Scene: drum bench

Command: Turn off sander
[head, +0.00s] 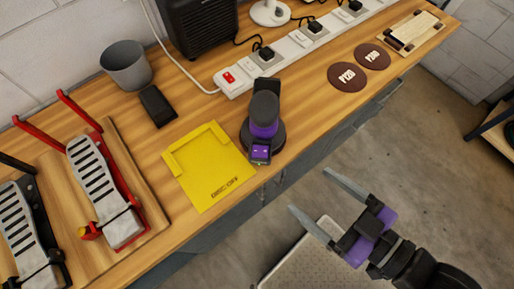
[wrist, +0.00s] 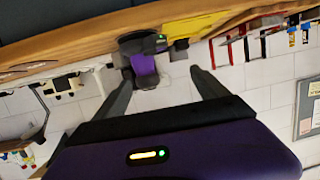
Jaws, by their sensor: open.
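The purple and black sander (head: 263,122) stands upright on the wooden bench, just right of a yellow plate, near the front edge. A small purple block is at its front end. The sander also shows in the wrist view (wrist: 143,64), which looks upside down; a small green spot shows on it there. I cannot make out its switch. My gripper (head: 308,189) is open and empty, off the front edge of the bench, right of and nearer than the sander. In the wrist view the sander appears between the open fingers (wrist: 162,72), farther off and not touched.

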